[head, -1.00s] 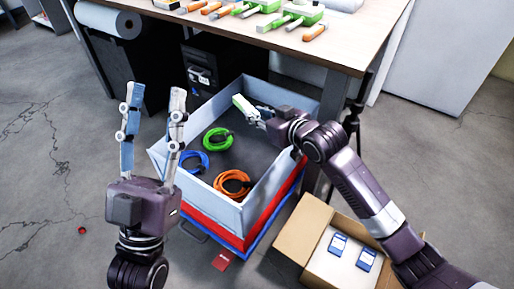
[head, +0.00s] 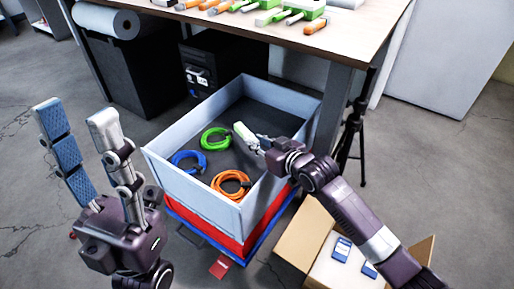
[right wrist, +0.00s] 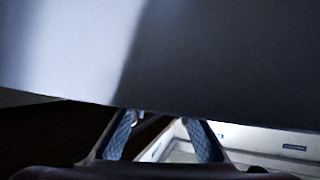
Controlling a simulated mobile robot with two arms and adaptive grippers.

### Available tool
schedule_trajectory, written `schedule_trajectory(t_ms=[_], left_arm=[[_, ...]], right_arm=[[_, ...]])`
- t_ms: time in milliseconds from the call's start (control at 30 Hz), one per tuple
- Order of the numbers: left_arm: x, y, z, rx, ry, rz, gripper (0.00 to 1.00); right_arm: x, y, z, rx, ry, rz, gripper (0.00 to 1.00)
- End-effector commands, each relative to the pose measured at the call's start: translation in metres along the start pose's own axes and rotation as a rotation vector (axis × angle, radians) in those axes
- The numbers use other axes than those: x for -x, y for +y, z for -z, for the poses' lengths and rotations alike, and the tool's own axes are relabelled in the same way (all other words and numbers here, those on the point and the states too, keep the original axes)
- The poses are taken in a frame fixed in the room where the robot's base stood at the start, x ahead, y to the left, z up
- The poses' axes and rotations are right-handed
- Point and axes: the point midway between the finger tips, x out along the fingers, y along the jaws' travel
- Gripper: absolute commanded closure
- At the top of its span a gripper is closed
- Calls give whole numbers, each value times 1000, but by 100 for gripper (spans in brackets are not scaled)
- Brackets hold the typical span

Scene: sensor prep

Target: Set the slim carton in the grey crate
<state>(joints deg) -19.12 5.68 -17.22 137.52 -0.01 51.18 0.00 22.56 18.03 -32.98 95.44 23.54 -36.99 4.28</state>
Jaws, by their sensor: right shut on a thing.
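The grey crate (head: 190,193) stands open on top of a red crate, with coiled cables inside. My right gripper (head: 262,143) reaches over its right wall and is shut on the slim carton (head: 245,134), a small white piece with a green edge. The carton is tilted and within the crate's opening; I cannot tell whether it touches the crate floor. The right wrist view shows my right fingers (right wrist: 160,137) below a large grey surface that I cannot identify for sure. My left gripper (head: 74,112) is open and empty, left of the crate.
Green (head: 215,138), blue (head: 188,161) and orange (head: 231,183) cable coils lie in the crate. A cardboard box (head: 303,236) with blue-labelled items stands at front right. The workbench (head: 160,10) with tools is behind, and a black tripod (head: 352,135) stands at right.

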Motion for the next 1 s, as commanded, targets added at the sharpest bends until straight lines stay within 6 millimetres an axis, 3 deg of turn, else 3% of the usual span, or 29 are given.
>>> schedule_trajectory(t_ms=[800,833,1000], left_arm=[[1,0,0,0,1,-1,60],[1,0,0,0,1,-1,60],[1,0,0,0,1,-1,60]], right_arm=[[-7,-1,-18,1,-2,1,100],[-7,-1,-18,1,-4,1,79],[-8,-1,-20,-1,-8,1,64]])
